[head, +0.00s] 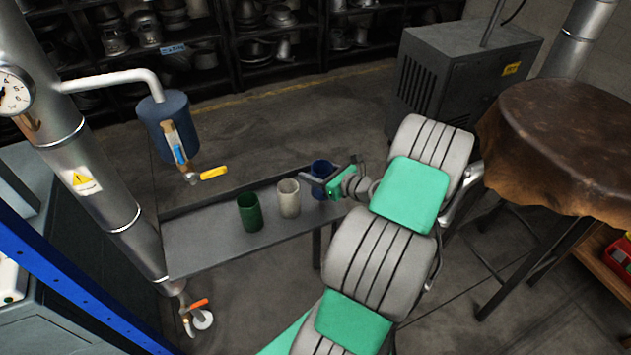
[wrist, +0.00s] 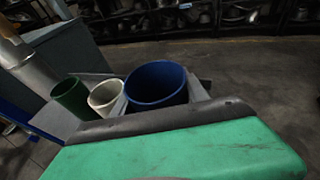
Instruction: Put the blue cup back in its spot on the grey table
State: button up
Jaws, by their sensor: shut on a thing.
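The blue cup (head: 322,179) is at the right end of the grey table (head: 198,249), upright, partly hidden by my gripper. My gripper (head: 318,180) is shut on the blue cup; its fingers reach in from the right. In the wrist view the blue cup (wrist: 156,86) shows its open rim just beyond the green gripper body. I cannot tell whether its base touches the table. A white cup (head: 288,198) and a green cup (head: 250,212) stand upright in a row to its left; they also show in the wrist view.
A blue tank with a yellow-handled valve (head: 213,172) hangs above the table's back left. A steel pipe with a gauge (head: 100,165) rises at the left. A brown-covered round table (head: 570,140) and a grey cabinet (head: 455,75) stand right.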

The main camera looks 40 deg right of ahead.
jog(key=shift+w+d+f, duration=0.15)
jog(key=shift+d+f, duration=0.05)
jog(key=shift+f, duration=0.15)
jog(key=shift+w+d+f, duration=0.1)
jog(key=shift+d+f, duration=0.05)
jog(key=shift+f, duration=1.5)
jog(key=shift+f, duration=0.1)
jog(key=shift+f+b, duration=0.15)
jog(key=shift+b, duration=0.2)
jog(key=o, duration=1.6)
jog(key=shift+r, duration=0.3)
jog(key=v, duration=1.2)
jog(key=shift+p, duration=0.35)
